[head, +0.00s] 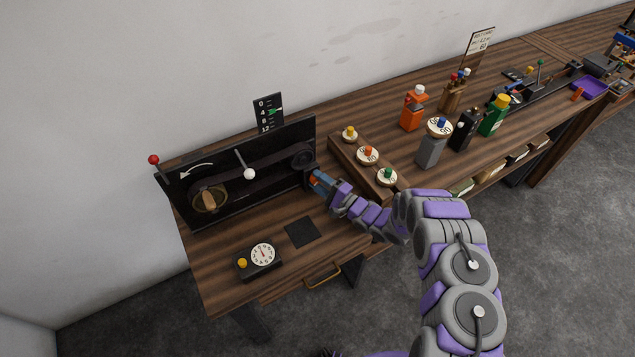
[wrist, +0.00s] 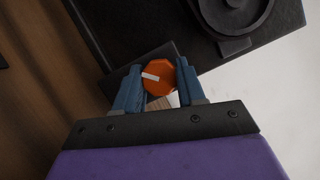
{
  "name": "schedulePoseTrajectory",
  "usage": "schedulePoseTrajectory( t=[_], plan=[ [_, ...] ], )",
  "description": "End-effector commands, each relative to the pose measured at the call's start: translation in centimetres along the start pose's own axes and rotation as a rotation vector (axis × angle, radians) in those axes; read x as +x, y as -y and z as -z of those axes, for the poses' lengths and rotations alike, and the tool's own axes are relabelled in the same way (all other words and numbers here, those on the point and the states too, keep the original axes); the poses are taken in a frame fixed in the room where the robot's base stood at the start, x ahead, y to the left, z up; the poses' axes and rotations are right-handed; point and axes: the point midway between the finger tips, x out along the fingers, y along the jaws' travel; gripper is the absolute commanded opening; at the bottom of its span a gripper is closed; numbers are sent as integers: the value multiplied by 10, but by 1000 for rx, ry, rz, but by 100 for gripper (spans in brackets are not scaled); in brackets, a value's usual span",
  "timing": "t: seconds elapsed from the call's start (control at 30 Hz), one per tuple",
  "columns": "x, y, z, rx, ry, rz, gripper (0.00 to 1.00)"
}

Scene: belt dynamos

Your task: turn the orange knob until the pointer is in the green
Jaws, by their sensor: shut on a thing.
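The orange knob (wrist: 157,84) has a white line across its face, which runs nearly level and tilts slightly in the wrist view. My gripper (wrist: 160,70) has its two blue fingers on either side of the knob, shut on it. In the head view my gripper (head: 314,178) reaches the right end of the black belt panel (head: 228,195) and mostly hides the knob. A black scale board (head: 262,120) with the marks 0, 4, 8 and 12 stands behind the panel. A small green mark shows on its right side near 4; I cannot tell pointer from green zone there.
The panel carries a belt, a white-knobbed lever (head: 250,174) and a red-knobbed lever (head: 154,160). A wooden rack (head: 346,157) with yellow, orange and green buttons stands right of my gripper. Several bottles stand farther right.

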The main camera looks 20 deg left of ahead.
Motion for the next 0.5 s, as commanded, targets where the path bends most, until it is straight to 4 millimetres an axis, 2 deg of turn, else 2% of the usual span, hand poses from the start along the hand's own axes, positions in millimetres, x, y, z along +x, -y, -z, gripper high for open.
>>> schedulePoseTrajectory(
  t=[0.33,0.37,0.5],
  plan=[
    [-4,-4,3,7,-12,-7,9],
    [-4,-5,3,7,-12,-8,41],
    [-3,-4,2,6,-8,-6,55]
  ],
)
